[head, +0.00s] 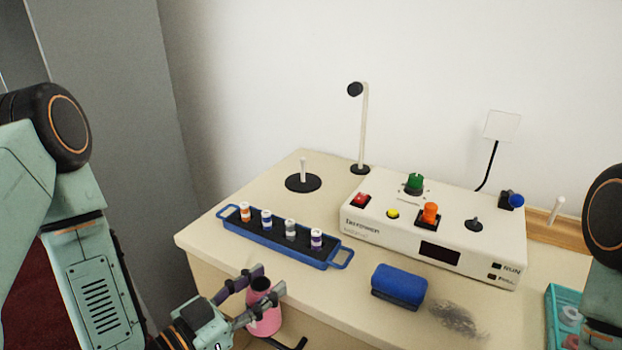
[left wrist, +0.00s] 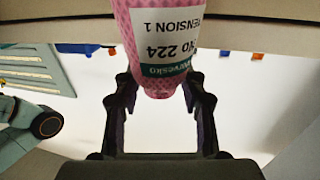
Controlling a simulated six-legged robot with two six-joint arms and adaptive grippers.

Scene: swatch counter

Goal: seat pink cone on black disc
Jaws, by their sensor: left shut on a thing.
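The pink cone (head: 264,318) is a thread cone with a dark opening at its top. My left gripper (head: 268,281) is shut on it, low in the head view by the counter's front edge. In the left wrist view, the cone (left wrist: 165,45) sits between the fingers (left wrist: 158,88), with a white and green label reading "No 224 TENSION 1". The black disc (head: 292,184) lies flat at the back left of the counter. A short white peg (head: 303,168) stands upright on it, bare. The cone is well in front of the disc and apart from it. My right gripper is out of view.
A blue tray (head: 258,246) with several small spools lies between the cone and the disc. A white control box (head: 380,226), a thin post with a black base (head: 363,120) and a blue block (head: 399,283) stand to the right. A teal tray (head: 556,318) is at far right.

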